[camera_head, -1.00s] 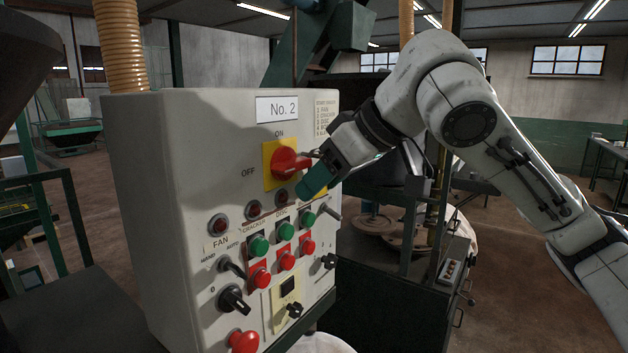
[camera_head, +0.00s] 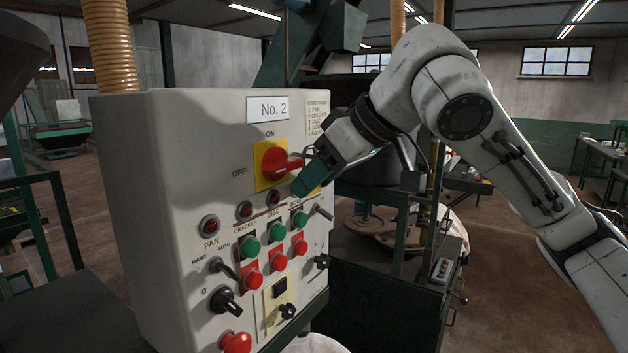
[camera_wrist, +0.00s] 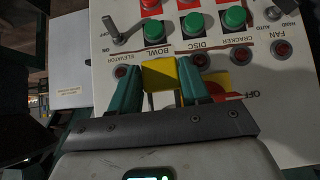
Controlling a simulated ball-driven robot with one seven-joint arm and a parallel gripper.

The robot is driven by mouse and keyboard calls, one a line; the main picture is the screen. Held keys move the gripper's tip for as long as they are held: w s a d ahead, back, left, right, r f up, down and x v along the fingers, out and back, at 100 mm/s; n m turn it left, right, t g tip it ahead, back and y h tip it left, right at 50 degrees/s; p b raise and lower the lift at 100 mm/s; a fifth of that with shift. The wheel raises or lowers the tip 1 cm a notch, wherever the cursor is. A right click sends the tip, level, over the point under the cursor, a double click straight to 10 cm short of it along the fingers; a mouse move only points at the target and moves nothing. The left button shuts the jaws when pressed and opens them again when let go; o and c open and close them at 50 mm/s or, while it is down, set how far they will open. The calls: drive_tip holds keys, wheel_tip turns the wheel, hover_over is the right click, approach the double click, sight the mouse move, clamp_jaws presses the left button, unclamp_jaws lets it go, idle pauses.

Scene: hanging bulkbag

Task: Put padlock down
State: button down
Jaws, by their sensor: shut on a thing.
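The padlock is a small yellow block (camera_wrist: 160,74) between the two teal fingers of my gripper (camera_wrist: 167,82) in the wrist view. My gripper is shut on it. In the head view, my gripper (camera_head: 302,186) is in front of the control panel, just below and right of the red switch handle (camera_head: 288,164). A sliver of the yellow padlock (camera_head: 317,189) shows beside the fingers. Most of it is hidden there. A thin dark loop shows near the handle's end; I cannot tell whether it passes through the handle.
The grey control panel (camera_head: 130,200) carries several buttons, lamps and knobs below my gripper. A dark flat surface (camera_head: 70,315) lies at the lower left. Machinery (camera_head: 390,245) stands right of the panel. Open floor (camera_head: 500,265) shows behind my arm.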

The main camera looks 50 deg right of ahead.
drive_tip(key=s+r+b, duration=0.1)
drive_tip(key=s+r, duration=0.2)
drive_tip(key=s, duration=0.3)
drive_tip(key=s+r+b, duration=0.1)
drive_tip(key=s+r, duration=0.3)
drive_tip(key=s, duration=0.3)
drive_tip(key=shift+s+d+r+b, duration=0.2)
drive_tip(key=shift+s+r+b, duration=0.1)
drive_tip(key=shift+b, duration=0.1)
